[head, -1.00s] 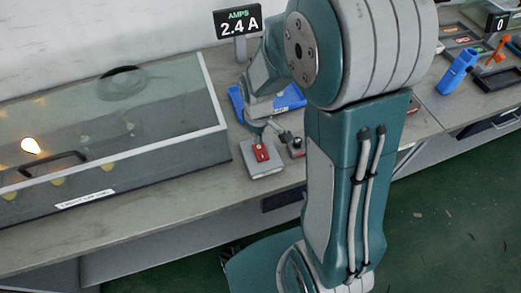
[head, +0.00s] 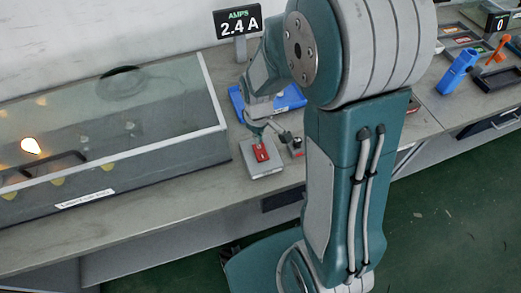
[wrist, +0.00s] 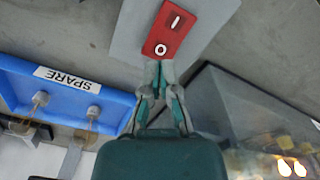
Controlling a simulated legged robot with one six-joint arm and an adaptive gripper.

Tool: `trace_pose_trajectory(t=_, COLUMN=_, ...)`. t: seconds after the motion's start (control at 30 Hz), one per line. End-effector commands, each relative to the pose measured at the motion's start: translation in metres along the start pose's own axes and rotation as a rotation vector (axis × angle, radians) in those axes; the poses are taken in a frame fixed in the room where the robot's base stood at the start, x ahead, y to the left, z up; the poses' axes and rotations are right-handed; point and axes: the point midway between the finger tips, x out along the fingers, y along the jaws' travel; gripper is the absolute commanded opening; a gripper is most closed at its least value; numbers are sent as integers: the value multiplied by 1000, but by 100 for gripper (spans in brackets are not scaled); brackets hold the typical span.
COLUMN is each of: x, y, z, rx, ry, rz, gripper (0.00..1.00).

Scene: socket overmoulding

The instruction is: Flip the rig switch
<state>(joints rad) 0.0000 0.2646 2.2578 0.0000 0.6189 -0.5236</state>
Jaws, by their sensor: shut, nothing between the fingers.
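The rig switch is a red rocker (head: 261,152) on a grey box (head: 265,170) at the front of the bench. In the wrist view the red rocker (wrist: 170,28) shows an I mark at its far end and an O mark at its near end. My gripper (wrist: 158,66) is shut and empty, its fingertips at the O end of the rocker. I cannot tell whether they touch it. In the head view my gripper (head: 257,138) is just above and behind the rocker, partly hidden by my arm.
A glass-lidded case (head: 110,130) with one lit bulb (head: 30,146) stands to the left. An AMPS display (head: 238,22) reads 2.4 A. A blue SPARE tray (wrist: 70,95) lies behind the switch.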

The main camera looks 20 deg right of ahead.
Motion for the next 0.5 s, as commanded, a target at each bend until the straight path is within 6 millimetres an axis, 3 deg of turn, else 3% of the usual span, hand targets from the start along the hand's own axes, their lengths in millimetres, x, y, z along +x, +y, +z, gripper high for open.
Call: trace_pose_trajectory(t=0.5, x=7, y=0, z=0, rx=0, ry=-1, rz=0, gripper=0)
